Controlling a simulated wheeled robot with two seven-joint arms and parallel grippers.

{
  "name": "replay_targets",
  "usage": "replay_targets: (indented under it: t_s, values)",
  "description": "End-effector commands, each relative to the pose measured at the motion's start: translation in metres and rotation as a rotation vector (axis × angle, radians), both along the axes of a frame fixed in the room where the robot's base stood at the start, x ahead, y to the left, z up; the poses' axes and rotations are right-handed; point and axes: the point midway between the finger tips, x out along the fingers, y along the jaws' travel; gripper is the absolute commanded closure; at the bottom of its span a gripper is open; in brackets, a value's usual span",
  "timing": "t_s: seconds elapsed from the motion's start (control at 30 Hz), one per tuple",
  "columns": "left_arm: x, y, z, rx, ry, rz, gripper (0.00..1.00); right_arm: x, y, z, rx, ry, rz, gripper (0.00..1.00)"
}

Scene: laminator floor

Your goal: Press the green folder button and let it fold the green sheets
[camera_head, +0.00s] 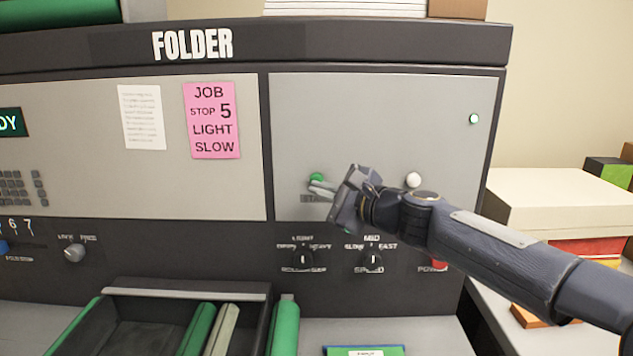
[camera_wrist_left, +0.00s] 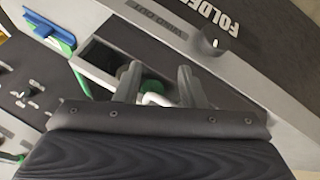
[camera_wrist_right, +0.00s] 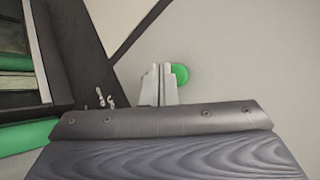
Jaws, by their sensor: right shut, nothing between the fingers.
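The green button (camera_head: 316,177) is on the grey panel of the machine marked FOLDER, above a label that starts with "STA". My right gripper (camera_head: 318,189) is shut and empty, its fingertips at the button's lower edge. In the right wrist view the shut fingers (camera_wrist_right: 160,75) are just left of the green button (camera_wrist_right: 182,75); I cannot tell whether they touch it. My left gripper (camera_wrist_left: 158,82) shows only in its wrist view, fingers apart. A flat green item (camera_head: 363,350) lies at the bottom edge; I cannot tell if it is the sheets.
A white button (camera_head: 413,180) is right of the green one, close to my right wrist. Knobs (camera_head: 302,260) and a red power switch (camera_head: 439,265) sit below. An open dark tray (camera_head: 130,330) with green rolls is at lower left. A pink job note (camera_head: 211,120) hangs on the panel.

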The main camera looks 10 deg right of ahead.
Motion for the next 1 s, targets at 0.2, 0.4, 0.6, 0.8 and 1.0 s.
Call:
replay_targets:
  t_s: [0.2, 0.4, 0.6, 0.8, 1.0]
  values:
    - [0.0, 0.0, 0.0, 0.0, 0.0, 0.0, 0.64, 0.0, 0.0, 0.0, 0.0, 0.0, 0.0, 1.0]
    - [0.0, 0.0, 0.0, 0.0, 0.0, 0.0, 0.64, 0.0, 0.0, 0.0, 0.0, 0.0, 0.0, 1.0]
    - [0.0, 0.0, 0.0, 0.0, 0.0, 0.0, 0.64, 0.0001, 0.0, -0.0001, 0.0, 0.0, 0.0, 1.0]
    - [0.0, 0.0001, 0.0009, 0.0, 0.0, 0.0, 0.64, 0.0048, -0.0011, 0.0006, 0.0, 0.0, 0.0, 1.0]
    - [0.0, 0.0, 0.0012, 0.0, 0.0, 0.0, 0.64, 0.0085, -0.0019, 0.0002, 0.0, 0.0, 0.0, 1.0]
